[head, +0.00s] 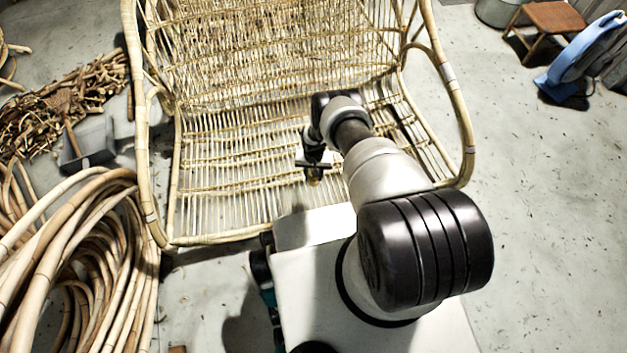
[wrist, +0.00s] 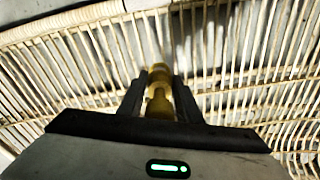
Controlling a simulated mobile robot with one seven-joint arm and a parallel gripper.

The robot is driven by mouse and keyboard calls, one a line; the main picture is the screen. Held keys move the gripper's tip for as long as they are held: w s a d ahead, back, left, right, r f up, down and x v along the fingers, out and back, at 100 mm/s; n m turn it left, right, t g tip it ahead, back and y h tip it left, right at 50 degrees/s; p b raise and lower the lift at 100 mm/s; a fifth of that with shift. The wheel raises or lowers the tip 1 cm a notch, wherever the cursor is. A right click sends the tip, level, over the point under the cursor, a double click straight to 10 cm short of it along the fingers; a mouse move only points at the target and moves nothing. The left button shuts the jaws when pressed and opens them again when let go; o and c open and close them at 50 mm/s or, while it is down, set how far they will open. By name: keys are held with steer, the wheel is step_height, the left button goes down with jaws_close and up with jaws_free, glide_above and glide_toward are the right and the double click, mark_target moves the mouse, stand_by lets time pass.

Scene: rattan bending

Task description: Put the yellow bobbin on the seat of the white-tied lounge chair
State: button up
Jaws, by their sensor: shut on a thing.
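The lounge chair is a large rattan chair whose slatted seat (head: 225,165) fills the middle of the head view. A white tie shows on its right arm. The seat slats (wrist: 60,75) also fill the wrist view. My gripper (head: 314,176) is over the front right part of the seat. In the wrist view my gripper (wrist: 160,98) is shut on the yellow bobbin (wrist: 159,104), which sits between the two fingers. The bobbin (head: 315,181) is small and dark in the head view. I cannot tell whether it touches the slats.
Coiled rattan poles (head: 95,250) lie at the left front. A pile of offcuts (head: 65,105) and a grey dustpan (head: 88,143) are at the left. A wooden stool (head: 553,20) and a blue object (head: 583,50) stand at the back right. The floor at right is mostly clear.

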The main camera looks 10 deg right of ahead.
mark_target(314, 179)
step_height(314, 179, down, 4)
steer(key=shift+r+b, duration=0.1)
steer(key=shift+b, duration=0.75)
steer(key=o, duration=1.1)
steer(key=shift+r, duration=0.15)
